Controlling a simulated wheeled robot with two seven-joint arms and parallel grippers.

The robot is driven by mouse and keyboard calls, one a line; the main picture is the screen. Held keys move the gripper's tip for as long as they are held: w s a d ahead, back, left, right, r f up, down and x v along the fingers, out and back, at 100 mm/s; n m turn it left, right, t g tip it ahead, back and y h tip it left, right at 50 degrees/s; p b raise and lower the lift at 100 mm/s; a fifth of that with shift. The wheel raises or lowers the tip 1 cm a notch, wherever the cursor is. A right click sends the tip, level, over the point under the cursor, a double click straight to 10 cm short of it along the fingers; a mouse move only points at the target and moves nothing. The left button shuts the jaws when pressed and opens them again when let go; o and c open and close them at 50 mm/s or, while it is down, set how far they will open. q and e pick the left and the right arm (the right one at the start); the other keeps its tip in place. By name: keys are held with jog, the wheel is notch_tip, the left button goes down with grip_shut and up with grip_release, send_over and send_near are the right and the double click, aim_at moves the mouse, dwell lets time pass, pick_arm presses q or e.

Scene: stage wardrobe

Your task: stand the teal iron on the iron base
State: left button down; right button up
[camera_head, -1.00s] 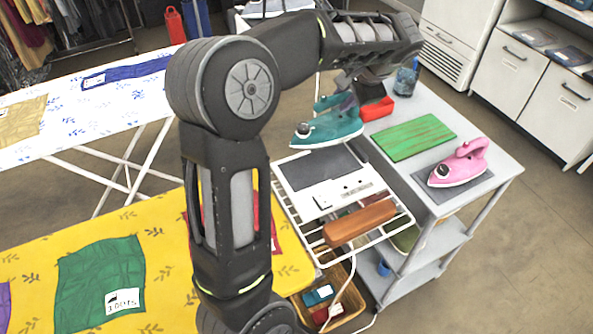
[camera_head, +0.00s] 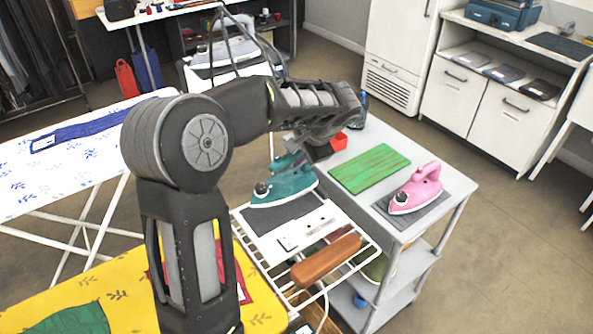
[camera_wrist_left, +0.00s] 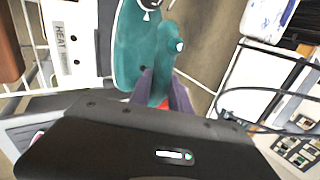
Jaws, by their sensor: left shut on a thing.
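The teal iron (camera_head: 284,189) hangs level with its nose to the left, over the back part of the iron base. The iron base (camera_head: 313,226) has a dark plate and a white front panel, and sits on a white wire rack. Its panel, lettered HEAT, also shows in the wrist view (camera_wrist_left: 72,45). My left gripper (camera_head: 299,160) is shut on the rear of the iron's handle; its purple fingers (camera_wrist_left: 160,88) pinch it in the wrist view. I cannot tell whether the iron's sole touches the plate. My right gripper is not in view.
A pink iron (camera_head: 417,189) rests on a dark mat on the grey cart (camera_head: 455,195), beside a green board (camera_head: 370,168). A red box (camera_head: 339,141) is near my gripper. A brown roll (camera_head: 326,262) lies in front of the base. A yellow ironing board (camera_head: 110,285) is at left.

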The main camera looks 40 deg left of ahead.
aim_at(296, 172)
pick_arm(q)
jog(key=shift+f, duration=2.4)
jog(key=shift+f, duration=0.1)
jog(key=shift+f, duration=0.15)
jog(key=c, duration=1.2)
grip_release()
jog(key=shift+r, duration=0.2)
jog(key=shift+r, duration=0.15)
jog(key=v, duration=1.1)
jog(key=shift+d+r, duration=0.25)
jog(key=shift+r, duration=0.05)
